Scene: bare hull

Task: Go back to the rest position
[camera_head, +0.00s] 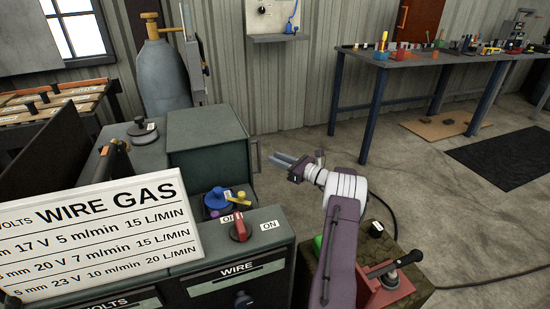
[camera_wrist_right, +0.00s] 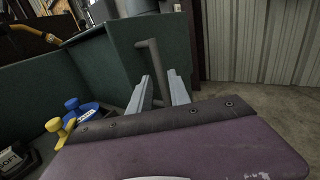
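My right gripper (camera_head: 276,159) reaches from the lower right toward the right side of a dark green metal box (camera_head: 208,140). In the right wrist view its two pale fingers (camera_wrist_right: 160,92) stand apart. A grey bar handle (camera_wrist_right: 156,62) on the side of the green box (camera_wrist_right: 120,45) shows between and beyond the fingers. I cannot tell whether the fingers touch it. Nothing is clearly held. My left gripper is not in view.
A welding panel has a red switch (camera_head: 239,229), blue and yellow knobs (camera_head: 219,199) and a settings sign (camera_head: 95,235). A red clamp-like tool (camera_head: 386,287) is at the lower right. A workbench (camera_head: 425,60) stands behind. Floor is open at right.

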